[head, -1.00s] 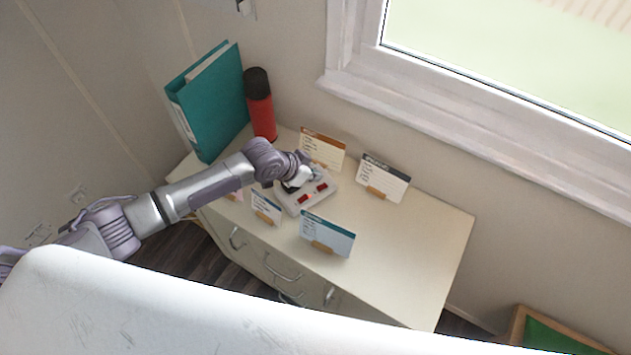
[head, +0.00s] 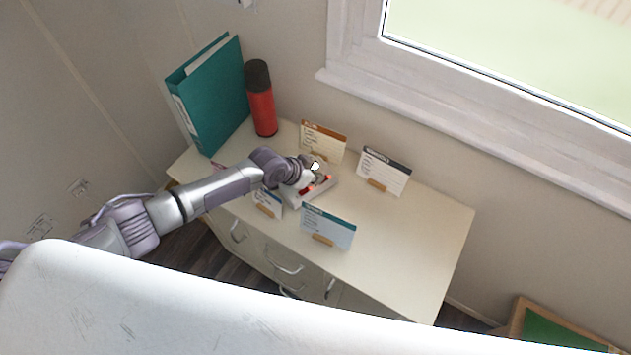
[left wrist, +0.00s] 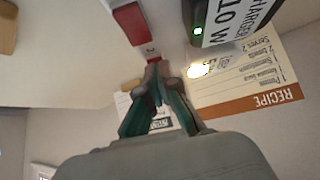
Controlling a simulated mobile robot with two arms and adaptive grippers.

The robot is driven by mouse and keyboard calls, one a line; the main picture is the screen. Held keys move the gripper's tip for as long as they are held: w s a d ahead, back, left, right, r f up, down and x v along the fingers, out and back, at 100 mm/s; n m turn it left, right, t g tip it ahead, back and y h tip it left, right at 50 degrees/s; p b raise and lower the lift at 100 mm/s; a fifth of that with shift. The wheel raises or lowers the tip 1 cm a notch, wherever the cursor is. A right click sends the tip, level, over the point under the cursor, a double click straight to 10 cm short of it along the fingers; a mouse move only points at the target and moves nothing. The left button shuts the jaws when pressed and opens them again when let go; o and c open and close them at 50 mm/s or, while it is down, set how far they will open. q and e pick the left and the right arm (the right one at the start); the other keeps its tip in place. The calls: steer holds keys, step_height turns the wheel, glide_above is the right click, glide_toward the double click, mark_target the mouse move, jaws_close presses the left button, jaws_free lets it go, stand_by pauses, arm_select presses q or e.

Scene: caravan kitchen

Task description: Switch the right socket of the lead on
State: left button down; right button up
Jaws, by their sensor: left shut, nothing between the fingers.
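The lead (head: 327,187) is a pale block with red switches on the cabinet top, partly hidden by my left gripper. My left gripper (head: 311,178) is over it, shut and empty. In the left wrist view its closed fingertips (left wrist: 155,66) point at the lead, close to a red switch (left wrist: 130,22). I cannot tell whether they touch. Which socket each switch belongs to is unclear. My right gripper is not in view.
Cards in wooden holders stand around the lead: an orange-topped recipe card (head: 323,140), a dark-topped one (head: 383,170), a teal one (head: 327,228) and a blue one (head: 268,202). A red flask (head: 262,105) and teal binder (head: 212,100) stand behind. The cabinet's right end (head: 425,240) is clear.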

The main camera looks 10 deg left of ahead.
arm_select(q)
steer(key=shift+s+r+p, duration=0.1)
steer(key=shift+s+p, duration=0.15)
steer(key=shift+p, duration=0.1)
steer(key=shift+s+r, duration=0.15)
steer(key=shift+r, duration=0.05)
steer(key=shift+w+r+p, duration=0.1)
steer(key=shift+w+p, duration=0.2)
steer(key=shift+r, duration=0.2)
steer(key=shift+r+p, duration=0.2)
steer(key=shift+p, duration=0.15)
steer(key=shift+s+r, duration=0.1)
steer(key=shift+r, duration=0.05)
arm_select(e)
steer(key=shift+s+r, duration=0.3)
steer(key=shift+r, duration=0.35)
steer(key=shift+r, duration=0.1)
